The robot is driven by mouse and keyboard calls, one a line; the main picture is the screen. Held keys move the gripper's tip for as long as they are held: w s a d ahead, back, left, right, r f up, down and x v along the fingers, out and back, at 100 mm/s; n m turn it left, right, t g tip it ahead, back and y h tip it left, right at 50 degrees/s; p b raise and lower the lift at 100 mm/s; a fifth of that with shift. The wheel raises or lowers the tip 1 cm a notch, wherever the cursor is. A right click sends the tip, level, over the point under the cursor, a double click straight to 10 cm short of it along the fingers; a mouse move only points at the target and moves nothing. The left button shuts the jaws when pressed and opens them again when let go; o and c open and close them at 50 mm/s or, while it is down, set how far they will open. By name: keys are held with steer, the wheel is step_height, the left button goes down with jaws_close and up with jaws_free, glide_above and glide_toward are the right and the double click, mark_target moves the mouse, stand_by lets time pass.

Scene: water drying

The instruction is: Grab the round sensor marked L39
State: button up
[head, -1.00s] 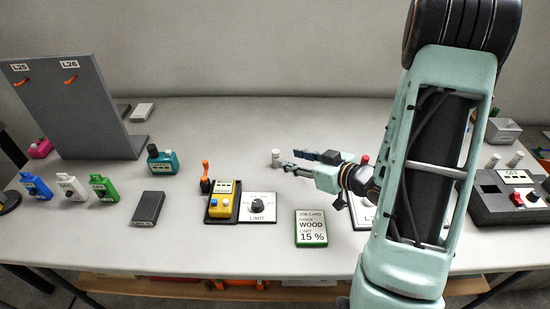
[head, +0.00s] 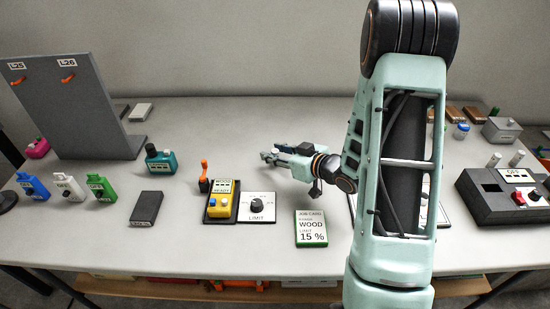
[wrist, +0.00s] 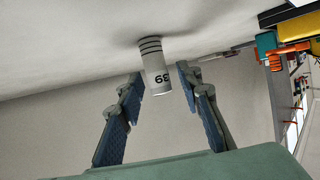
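The round sensor (wrist: 155,68) is a small white cylinder with dark rings near one end. My gripper (wrist: 160,82) is open, with one blue-padded finger on each side of the sensor and visible gaps between. In the head view my gripper (head: 270,156) is low over the table, behind the moisture meter, and largely hides the sensor.
A yellow meter (head: 220,207) on a black base, with an orange-topped lever (head: 204,178) behind it, stands in front. A job card (head: 311,228) lies nearer me. Two similar white cylinders (head: 494,160) (head: 517,158) stand at the right, behind a dark box (head: 500,205).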

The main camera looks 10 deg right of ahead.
jaws_close()
steer(key=shift+r, duration=0.1)
